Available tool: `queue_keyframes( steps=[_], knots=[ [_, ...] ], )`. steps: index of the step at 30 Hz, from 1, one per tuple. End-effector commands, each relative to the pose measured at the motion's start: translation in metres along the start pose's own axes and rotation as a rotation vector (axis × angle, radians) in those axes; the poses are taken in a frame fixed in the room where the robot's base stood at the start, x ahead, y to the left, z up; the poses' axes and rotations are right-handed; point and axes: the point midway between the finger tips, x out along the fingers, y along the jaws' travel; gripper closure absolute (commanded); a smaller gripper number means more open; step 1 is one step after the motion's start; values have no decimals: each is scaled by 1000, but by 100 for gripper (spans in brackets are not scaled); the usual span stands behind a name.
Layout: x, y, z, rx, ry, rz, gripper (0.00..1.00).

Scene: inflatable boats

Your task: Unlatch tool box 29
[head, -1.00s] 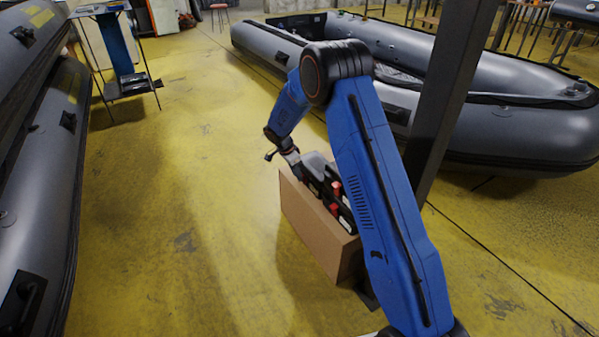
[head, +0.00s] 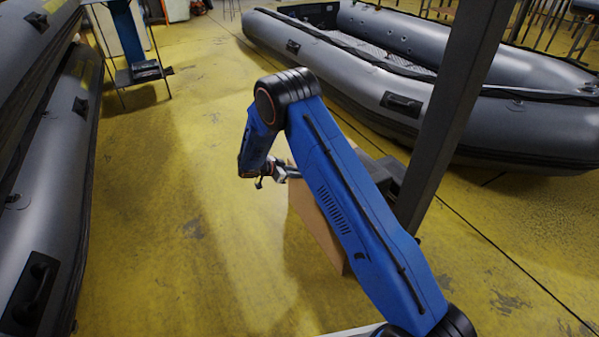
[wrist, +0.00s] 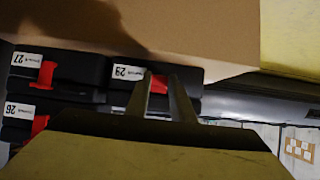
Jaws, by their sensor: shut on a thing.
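Tool box 29 (wrist: 185,74) is a black case with a white "29" label and a red latch (wrist: 134,100), seen upside down in the wrist view. My gripper (wrist: 162,78) has its fingers at the front of tool box 29, at the red latch. The fingers are shut on the latch, with a narrow gap between them; the exact contact is partly hidden. In the head view my gripper (head: 284,174) is at the far end of the cardboard box, and my arm hides the tool box's front.
Tool box 27 (wrist: 80,72) and tool box 26 (wrist: 70,112), with red latches, sit beside it. A cardboard box (head: 312,222) stands close by, near a dark post (head: 450,110). Grey inflatable boats lie right (head: 400,95) and left (head: 50,150). Yellow floor is open between.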

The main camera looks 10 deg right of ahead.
Motion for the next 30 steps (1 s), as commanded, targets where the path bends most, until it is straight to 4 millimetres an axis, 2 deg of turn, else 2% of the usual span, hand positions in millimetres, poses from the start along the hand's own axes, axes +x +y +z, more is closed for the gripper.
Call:
queue_keyframes(
  steps=[18, 19, 21, 30],
  knots=[
    [1, 0, 3, -1, 39, 0, 100],
    [1, 0, 3, -1, 38, 0, 71],
    [1, 0, 3, -1, 38, 0, 59],
    [0, 0, 3, -1, 38, 0, 59]
  ],
)
